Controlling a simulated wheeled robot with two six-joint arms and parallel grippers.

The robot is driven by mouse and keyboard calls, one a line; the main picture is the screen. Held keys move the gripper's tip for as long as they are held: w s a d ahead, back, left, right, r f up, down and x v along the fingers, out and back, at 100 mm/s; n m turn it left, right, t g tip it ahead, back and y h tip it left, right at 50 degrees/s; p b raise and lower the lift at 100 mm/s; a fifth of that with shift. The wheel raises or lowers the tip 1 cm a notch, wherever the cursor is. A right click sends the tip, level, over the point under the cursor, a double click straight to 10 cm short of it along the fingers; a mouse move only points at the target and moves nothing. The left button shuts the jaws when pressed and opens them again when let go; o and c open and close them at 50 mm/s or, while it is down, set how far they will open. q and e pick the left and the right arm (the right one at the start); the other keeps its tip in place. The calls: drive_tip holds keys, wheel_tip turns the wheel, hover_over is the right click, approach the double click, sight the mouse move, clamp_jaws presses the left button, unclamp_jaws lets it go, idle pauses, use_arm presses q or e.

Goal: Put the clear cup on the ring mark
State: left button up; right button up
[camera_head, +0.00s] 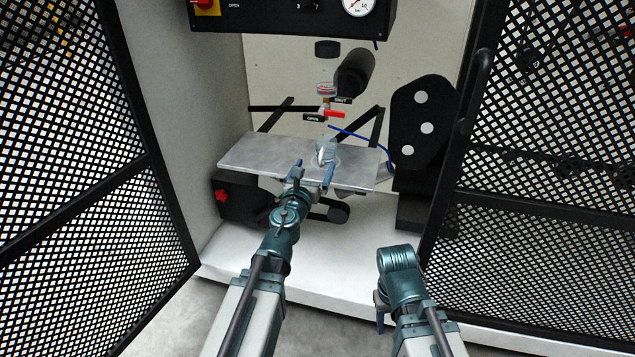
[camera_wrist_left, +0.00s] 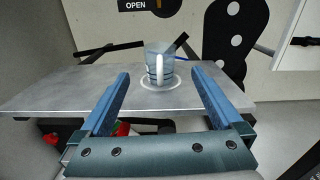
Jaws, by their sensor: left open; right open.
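The clear cup (camera_head: 325,150) stands upright on the metal shelf (camera_head: 255,155). In the left wrist view the cup (camera_wrist_left: 159,62) has its base inside the pale ring mark (camera_wrist_left: 146,84), which shows around its foot. My left gripper (camera_head: 313,169) is open, with its fingers pointing at the cup and nothing between them. In the left wrist view the fingertips (camera_wrist_left: 160,74) are spread to either side of the cup and appear short of it. My right gripper (camera_head: 380,312) hangs low in front, its fingers mostly hidden.
A valve with a red handle (camera_head: 333,114) and a blue hose (camera_head: 358,136) are above and beside the cup. A black plate with white discs (camera_head: 421,97) stands right of the shelf. Mesh doors (camera_head: 70,160) flank both sides. The shelf's left part is bare.

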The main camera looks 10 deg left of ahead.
use_arm(q)
drive_tip(key=s+a+f+n+g+y, duration=0.1)
drive_tip(key=s+f+n+g+y, duration=0.3)
drive_tip(key=n, duration=0.7)
drive_tip(key=s+f+n+g+y, duration=0.25)
drive_tip(key=f+n, duration=0.35)
drive_tip(key=n, duration=0.4)
drive_tip(key=s+d+f+n+g+h, duration=0.2)
drive_tip(key=s+d+f+n+g, duration=0.3)
drive_tip(key=s, duration=0.5)
drive_tip(key=s+d+f+n+g+h, duration=0.2)
drive_tip(key=s+d+f+n+g, duration=0.3)
drive_tip(key=s+d, duration=0.4)
drive_tip(key=shift+s+f+n+g, duration=0.3)
drive_tip(key=shift+s+f+g, duration=0.15)
drive_tip(key=shift+f+g, duration=0.45)
drive_tip(key=shift+h, duration=0.25)
